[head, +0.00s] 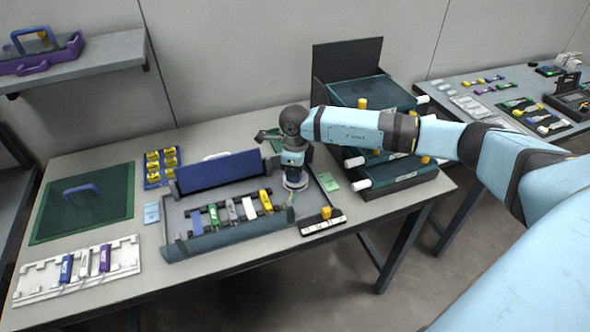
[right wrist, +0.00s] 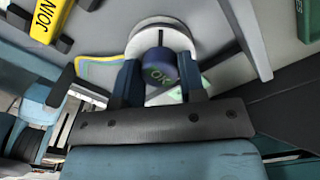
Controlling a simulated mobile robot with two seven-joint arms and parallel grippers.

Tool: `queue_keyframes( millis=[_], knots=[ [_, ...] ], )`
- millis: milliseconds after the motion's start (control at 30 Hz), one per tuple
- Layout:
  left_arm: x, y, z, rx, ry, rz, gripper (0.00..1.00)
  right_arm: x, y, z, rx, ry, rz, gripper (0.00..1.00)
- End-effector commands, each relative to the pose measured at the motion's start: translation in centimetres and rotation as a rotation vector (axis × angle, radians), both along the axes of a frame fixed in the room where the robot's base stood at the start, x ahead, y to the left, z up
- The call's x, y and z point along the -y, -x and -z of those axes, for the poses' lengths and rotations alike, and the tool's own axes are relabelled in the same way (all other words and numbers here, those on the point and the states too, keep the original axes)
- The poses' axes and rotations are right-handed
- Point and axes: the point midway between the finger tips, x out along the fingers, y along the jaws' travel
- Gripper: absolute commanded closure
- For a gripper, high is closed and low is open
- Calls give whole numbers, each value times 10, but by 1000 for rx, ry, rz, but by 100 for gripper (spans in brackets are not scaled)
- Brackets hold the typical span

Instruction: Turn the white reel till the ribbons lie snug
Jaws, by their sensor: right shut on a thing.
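The white reel (right wrist: 172,38) is a pale disc with a dark blue knob (right wrist: 160,68) bearing green letters. My right gripper (right wrist: 163,85) is shut on that knob, one finger on each side of it. In the head view my right gripper (head: 295,176) points down at the right end of a grey tray (head: 178,225), and the reel's pale rim (head: 296,186) shows below it. Thin yellow and blue ribbons (right wrist: 98,62) curve out from the reel's left side in the right wrist view. How tightly they lie on the reel is hidden. My left gripper is not in view.
The tray holds several coloured modules, including a yellow one (head: 265,200), left of the reel. A blue panel (head: 217,172) stands behind them. A white-and-black block (head: 322,224) lies front right. Stacked dark green drawers (head: 400,178) stand right, under my right arm.

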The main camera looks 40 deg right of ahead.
Motion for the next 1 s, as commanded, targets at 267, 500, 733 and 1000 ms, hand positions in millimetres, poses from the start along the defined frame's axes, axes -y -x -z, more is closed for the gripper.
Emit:
queue_keyframes(
  millis=[267, 500, 733, 1000],
  knots=[
    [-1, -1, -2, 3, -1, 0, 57, 1, -1, -1, 1, 1, 1, 49],
    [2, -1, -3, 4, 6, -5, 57, 1, 0, 0, 1, 1, -1, 37],
    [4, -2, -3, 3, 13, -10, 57, 0, -1, -10, 1, 0, -1, 37],
    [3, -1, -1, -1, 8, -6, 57, 1, -1, -67, 6, 0, -2, 37]
  ],
)
